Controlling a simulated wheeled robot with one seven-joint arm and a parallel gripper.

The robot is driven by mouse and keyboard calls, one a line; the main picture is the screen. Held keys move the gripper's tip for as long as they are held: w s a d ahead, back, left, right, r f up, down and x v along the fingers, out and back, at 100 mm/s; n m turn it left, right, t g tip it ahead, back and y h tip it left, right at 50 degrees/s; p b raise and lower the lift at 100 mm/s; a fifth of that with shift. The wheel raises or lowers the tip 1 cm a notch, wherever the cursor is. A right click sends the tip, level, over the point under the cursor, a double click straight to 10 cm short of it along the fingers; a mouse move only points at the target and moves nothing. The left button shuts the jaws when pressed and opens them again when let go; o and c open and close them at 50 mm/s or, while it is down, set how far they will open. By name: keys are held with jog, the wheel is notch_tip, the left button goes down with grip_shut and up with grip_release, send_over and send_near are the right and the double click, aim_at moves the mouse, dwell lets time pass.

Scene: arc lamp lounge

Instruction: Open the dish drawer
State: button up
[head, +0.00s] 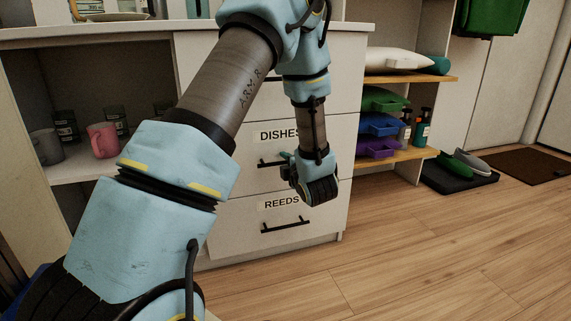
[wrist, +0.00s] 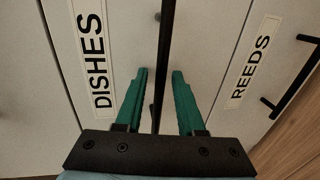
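The dish drawer (head: 240,155) is a pale front labelled DISHES, flush with the cabinet and shut. Its black bar handle (head: 268,163) is partly hidden behind my gripper (head: 287,163) in the head view. In the wrist view, my gripper (wrist: 159,74) shows two teal fingers apart. The DISHES label (wrist: 93,50) is left of the fingers.
The REEDS drawer (head: 240,235) below is shut, with its own black handle (head: 285,226). An open shelf with a pink mug (head: 102,140) is at left. A shelf with coloured bins (head: 380,123) stands at right. The wooden floor (head: 430,250) in front is clear.

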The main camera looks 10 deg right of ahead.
grip_shut()
dwell(1.2)
